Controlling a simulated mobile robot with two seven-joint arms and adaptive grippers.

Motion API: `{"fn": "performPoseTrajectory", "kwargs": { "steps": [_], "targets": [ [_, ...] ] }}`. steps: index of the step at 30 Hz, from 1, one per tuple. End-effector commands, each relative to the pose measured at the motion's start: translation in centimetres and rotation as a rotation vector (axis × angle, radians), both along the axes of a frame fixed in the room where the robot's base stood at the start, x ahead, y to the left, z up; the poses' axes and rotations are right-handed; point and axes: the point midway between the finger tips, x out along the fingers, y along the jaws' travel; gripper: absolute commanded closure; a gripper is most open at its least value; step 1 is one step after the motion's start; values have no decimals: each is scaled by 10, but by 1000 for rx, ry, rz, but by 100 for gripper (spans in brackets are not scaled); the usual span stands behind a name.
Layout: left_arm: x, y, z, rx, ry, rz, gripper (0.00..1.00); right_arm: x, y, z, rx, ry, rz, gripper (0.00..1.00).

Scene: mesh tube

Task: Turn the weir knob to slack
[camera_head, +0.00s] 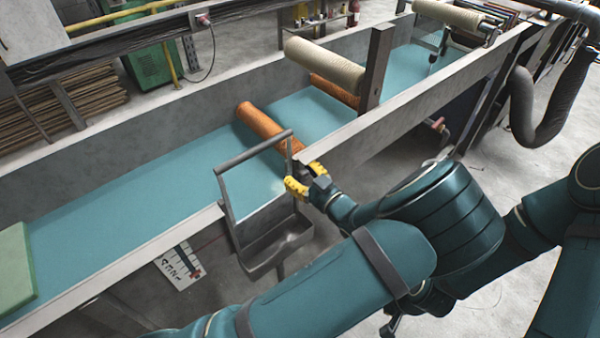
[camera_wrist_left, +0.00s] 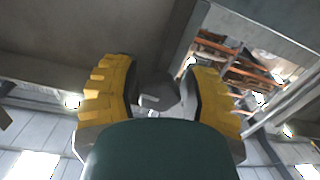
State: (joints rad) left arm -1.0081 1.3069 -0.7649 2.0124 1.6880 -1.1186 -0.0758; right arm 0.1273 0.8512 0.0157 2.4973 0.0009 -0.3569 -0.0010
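My left gripper (camera_head: 305,180), with yellow fingertips, is at the near wall of the channel, by the grey metal weir frame (camera_head: 228,200) with its bar and tray. In the left wrist view the two yellow fingers (camera_wrist_left: 158,95) stand apart. A grey rounded knob (camera_wrist_left: 157,88) shows between them; I see a small gap beside it, and contact is unclear. In the head view the knob is hidden by the gripper. A white sign (camera_head: 180,266) with dark letters and a red mark hangs on the channel's near side; its lettering is too small to read surely. My right gripper does not show.
The long channel (camera_head: 120,205) holds blue-green liquid or sheet, with an orange roller (camera_head: 262,122) and a cream roller (camera_head: 325,65) across it. A post (camera_head: 376,68) stands on the near wall. A green block (camera_head: 15,268) lies at the left. Floor shows below the gripper.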

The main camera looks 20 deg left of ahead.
Motion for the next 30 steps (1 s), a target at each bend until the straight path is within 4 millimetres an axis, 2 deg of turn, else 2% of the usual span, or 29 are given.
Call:
{"fn": "performPoseTrajectory", "kwargs": {
  "steps": [11, 14, 24, 30],
  "targets": [
    [0, -1, 2, 4, -4, 1, 35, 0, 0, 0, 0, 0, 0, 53],
    [-4, -8, 2, 2, -4, -1, 35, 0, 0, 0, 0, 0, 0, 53],
    [-33, -50, 2, 1, -3, -1, 35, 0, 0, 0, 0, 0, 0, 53],
    [-41, -61, 2, 2, -4, 2, 35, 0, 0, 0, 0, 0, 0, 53]
  ]
}}
